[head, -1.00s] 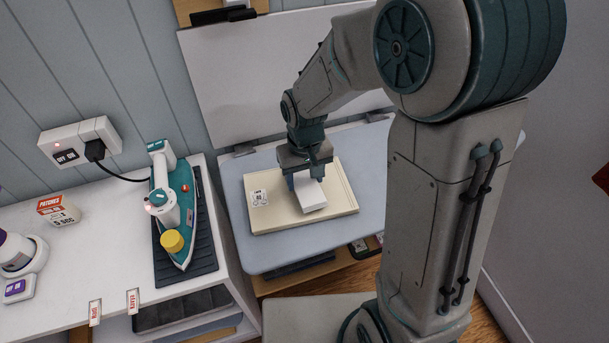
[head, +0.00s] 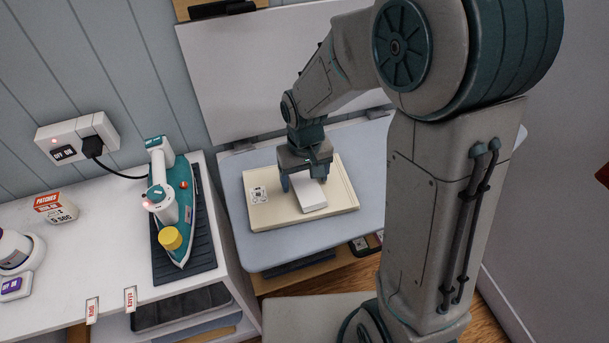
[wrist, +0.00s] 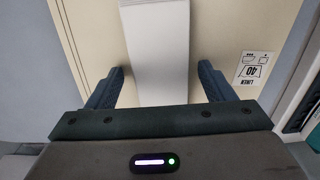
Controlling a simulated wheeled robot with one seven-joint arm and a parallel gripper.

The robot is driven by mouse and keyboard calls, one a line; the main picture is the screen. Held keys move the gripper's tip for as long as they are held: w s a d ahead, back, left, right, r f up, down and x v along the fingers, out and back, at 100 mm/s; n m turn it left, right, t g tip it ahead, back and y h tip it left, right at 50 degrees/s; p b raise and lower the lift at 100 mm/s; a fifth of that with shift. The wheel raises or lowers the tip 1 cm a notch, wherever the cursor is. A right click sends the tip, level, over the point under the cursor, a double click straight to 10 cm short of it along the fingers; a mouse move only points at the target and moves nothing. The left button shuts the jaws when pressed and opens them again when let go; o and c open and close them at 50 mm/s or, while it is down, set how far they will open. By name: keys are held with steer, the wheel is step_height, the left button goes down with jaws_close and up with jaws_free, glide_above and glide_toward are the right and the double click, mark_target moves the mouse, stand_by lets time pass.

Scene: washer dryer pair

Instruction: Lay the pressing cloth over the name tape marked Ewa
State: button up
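A white, flat oblong piece (head: 311,199), which I take to be the pressing cloth, lies on the cream panel (head: 343,212) on the ironing board. It also shows in the wrist view (wrist: 155,50) as a plain white strip. My gripper (head: 304,184) is over its far end, fingers spread. In the wrist view my gripper (wrist: 162,88) has a finger on each side of the strip, with a gap on both sides. No name tape marked Ewa can be read; whether one lies under the white piece is hidden.
A label reading LINEN 40 (wrist: 252,68) is on the panel; it also shows in the head view (head: 259,194). The blue-grey ironing board (head: 262,249) surrounds the panel.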

steer(key=shift+r, duration=0.15)
step_height(320, 180, up, 14)
steer(key=shift+f, duration=0.2)
stand_by(0.4)
